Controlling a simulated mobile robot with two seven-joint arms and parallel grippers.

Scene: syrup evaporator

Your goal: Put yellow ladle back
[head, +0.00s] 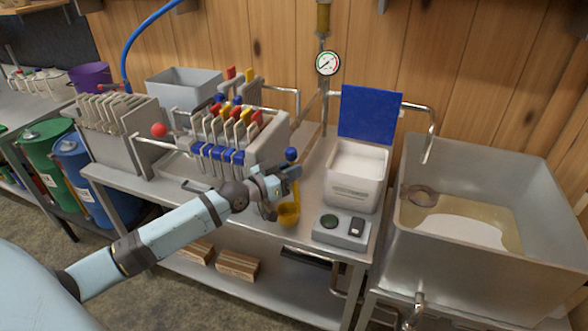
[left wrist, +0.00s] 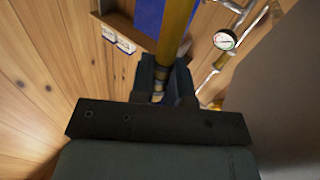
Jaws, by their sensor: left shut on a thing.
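My left gripper (head: 284,182) is shut on the yellow ladle's handle, over the front of the steel bench. The yellow ladle (head: 289,215) hangs with its bowl low, at the bench's front edge, left of the small grey scale. I cannot tell whether the bowl touches the bench. In the left wrist view the ladle's yellow handle (left wrist: 178,28) runs up from between the fingers (left wrist: 160,88). The gripper hides part of the handle in the head view. My right gripper is not in view.
A white tub (head: 355,190) with a raised blue panel (head: 369,113) stands right of the gripper. The scale (head: 342,231) is in front of it. A rack of coloured-handled tools (head: 222,135) is to the left. A large steel basin (head: 420,255) fills the right.

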